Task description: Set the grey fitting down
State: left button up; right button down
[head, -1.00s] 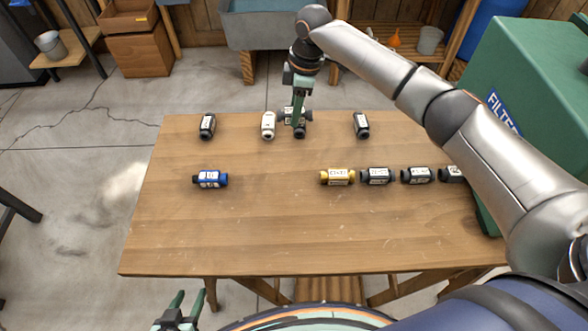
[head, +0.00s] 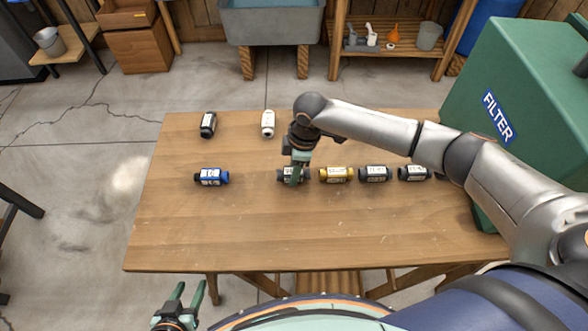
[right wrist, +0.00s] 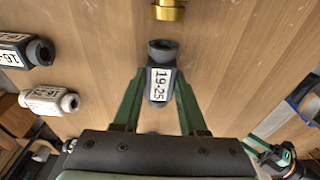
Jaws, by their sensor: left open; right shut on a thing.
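My right gripper (head: 295,180) is shut on the grey fitting (head: 283,176), at or just above the table; I cannot tell whether it touches. In the right wrist view the fitting (right wrist: 160,82) sits between the two green fingers (right wrist: 156,105), its label reading 19-25. In the head view the gripper partly covers it. It is left of the brass fitting (head: 336,174), in line with the front row and with a small gap. My left gripper (head: 182,296) is open and empty, in front of the table's front edge.
Dark fittings (head: 374,173) (head: 414,173) continue the row right of the brass one. A blue fitting (head: 211,177) lies left. A black fitting (head: 208,125) and a white one (head: 268,124) lie behind. The green FILTER housing (head: 530,110) borders the right. The table's front (head: 280,235) is clear.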

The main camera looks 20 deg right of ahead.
jog(key=shift+f, duration=0.3)
jog(key=shift+c, duration=2.3)
grip_release()
jog(key=shift+s+d+r, duration=0.1)
jog(key=shift+d+r, duration=0.05)
jog(key=shift+r, duration=1.15)
jog(key=shift+d+r, duration=0.2)
jog(key=shift+r, duration=1.05)
jog(key=shift+s+d+r, duration=0.1)
jog(key=shift+d+r, duration=0.05)
jog(key=shift+r, duration=1.15)
